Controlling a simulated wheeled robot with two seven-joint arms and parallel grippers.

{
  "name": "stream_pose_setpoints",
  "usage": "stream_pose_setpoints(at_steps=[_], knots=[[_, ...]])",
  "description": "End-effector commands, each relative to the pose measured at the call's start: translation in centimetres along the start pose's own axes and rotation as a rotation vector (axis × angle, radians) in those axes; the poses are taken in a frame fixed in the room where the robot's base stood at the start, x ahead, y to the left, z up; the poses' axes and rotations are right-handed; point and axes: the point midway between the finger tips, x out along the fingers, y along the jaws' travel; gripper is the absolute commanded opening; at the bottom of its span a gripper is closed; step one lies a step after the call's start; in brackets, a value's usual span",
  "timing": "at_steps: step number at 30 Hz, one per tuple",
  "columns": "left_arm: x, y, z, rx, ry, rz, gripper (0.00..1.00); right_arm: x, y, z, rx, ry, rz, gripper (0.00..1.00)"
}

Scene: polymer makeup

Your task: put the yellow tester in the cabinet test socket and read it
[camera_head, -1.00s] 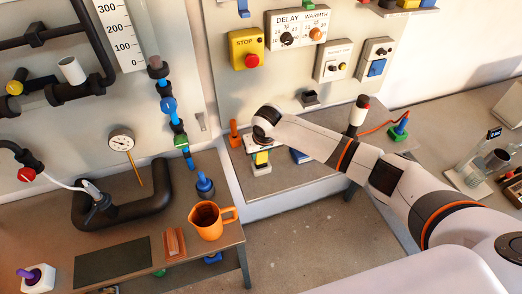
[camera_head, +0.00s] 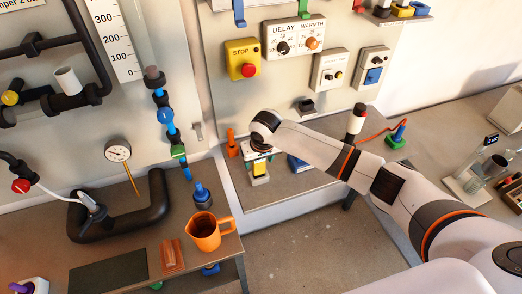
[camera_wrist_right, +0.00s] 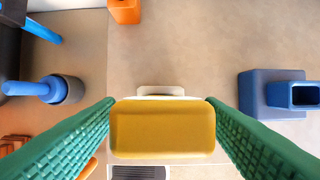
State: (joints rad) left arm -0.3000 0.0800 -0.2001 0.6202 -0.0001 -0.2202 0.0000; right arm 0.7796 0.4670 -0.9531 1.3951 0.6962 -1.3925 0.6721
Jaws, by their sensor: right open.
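The yellow tester (camera_head: 260,169) stands on the back shelf below the wall panel. In the right wrist view the tester (camera_wrist_right: 162,130) is a yellow block with a pale part behind it. My right gripper (camera_wrist_right: 160,103) is open, with its green ribbed fingers on either side of the tester. Whether they touch it is unclear. In the head view the right gripper (camera_head: 259,160) is over the tester, partly hidden by its wrist. A grey wall box (camera_head: 330,72) with small round fittings and another with a blue part (camera_head: 373,66) are on the panel; I cannot tell which is the test socket.
An orange object (camera_head: 232,143) stands left of the tester and a blue holder (camera_head: 298,165) right of it; the holder also shows in the wrist view (camera_wrist_right: 262,92). A black-and-white cylinder (camera_head: 356,120) stands farther right. An orange jug (camera_head: 206,232) is on the front-left table.

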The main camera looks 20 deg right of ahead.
Motion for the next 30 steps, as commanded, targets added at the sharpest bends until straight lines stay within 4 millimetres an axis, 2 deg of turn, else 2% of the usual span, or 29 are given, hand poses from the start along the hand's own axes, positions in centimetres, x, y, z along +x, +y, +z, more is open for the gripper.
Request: stream_pose_setpoints(at_steps=[6,13,19,30], knots=[[1.2,0.0,-0.1,0.0,0.0,0.0,0.89,-4.7,0.0,0.1,-0.001,-0.006,0.001,0.62],[1.9,0.0,-0.2,0.0,0.0,0.0,0.89,-8.4,0.0,0.1,0.0,-0.004,0.001,0.62],[2.0,0.0,-0.2,0.0,0.0,0.0,0.89,-9.5,-0.1,0.0,0.0,-0.001,-0.001,0.62],[2.0,-0.1,-0.2,0.0,0.0,0.0,0.89,-9.5,-0.1,0.0,0.0,-0.001,-0.001,0.62]])
